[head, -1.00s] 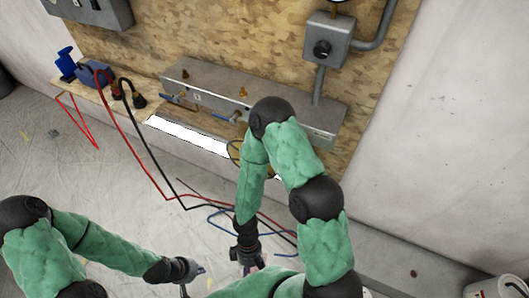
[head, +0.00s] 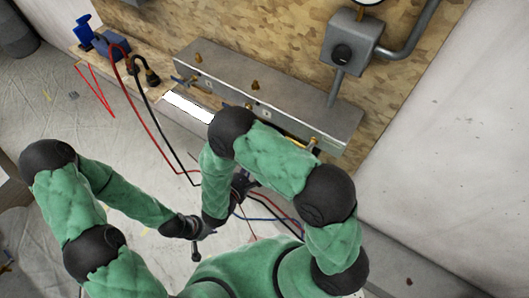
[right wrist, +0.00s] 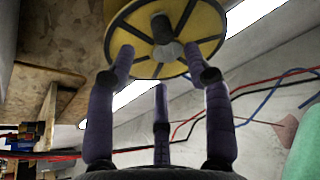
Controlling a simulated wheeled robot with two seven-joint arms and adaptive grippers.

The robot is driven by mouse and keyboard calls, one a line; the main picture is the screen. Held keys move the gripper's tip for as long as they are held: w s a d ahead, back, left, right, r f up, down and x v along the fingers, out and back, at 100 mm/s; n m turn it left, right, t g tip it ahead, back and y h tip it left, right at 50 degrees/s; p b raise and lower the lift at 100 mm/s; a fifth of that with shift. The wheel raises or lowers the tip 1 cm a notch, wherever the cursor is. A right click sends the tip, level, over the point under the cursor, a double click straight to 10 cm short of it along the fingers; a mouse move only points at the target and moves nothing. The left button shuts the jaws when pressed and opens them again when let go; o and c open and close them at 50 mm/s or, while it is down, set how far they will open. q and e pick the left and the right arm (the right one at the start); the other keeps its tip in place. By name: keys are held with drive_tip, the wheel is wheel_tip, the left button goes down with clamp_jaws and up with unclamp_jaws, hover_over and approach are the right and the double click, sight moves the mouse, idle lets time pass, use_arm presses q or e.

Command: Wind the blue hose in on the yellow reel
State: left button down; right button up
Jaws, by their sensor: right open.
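The yellow reel (right wrist: 205,22) is at the top of the right wrist view, with dark spokes and a dark grip with a pale rounded end at its middle. My right gripper (right wrist: 160,68) is open below and in front of it, its dark fingers spread near the grip, with nothing seen between them. In the head view my right gripper (head: 242,187) is partly hidden by its own arm. That arm also hides most of the reel. The blue hose (head: 262,219) lies in loose curves on the floor; it also shows in the right wrist view (right wrist: 268,97). My left gripper (head: 196,246) hangs over the floor; its jaws are unclear.
A grey metal manifold box (head: 290,98) with brass fittings runs along the wooden wall board. A red hose (head: 150,128) and a black hose (head: 170,142) hang from the left of the ledge to the floor. A blue vise-like tool (head: 115,45) sits at the ledge's left end.

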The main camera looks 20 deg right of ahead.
drive_tip(key=b+x, duration=0.2)
drive_tip(key=x, duration=0.7)
drive_tip(key=shift+w+d+f, duration=0.1)
drive_tip(key=shift+d, duration=0.1)
clamp_jaws()
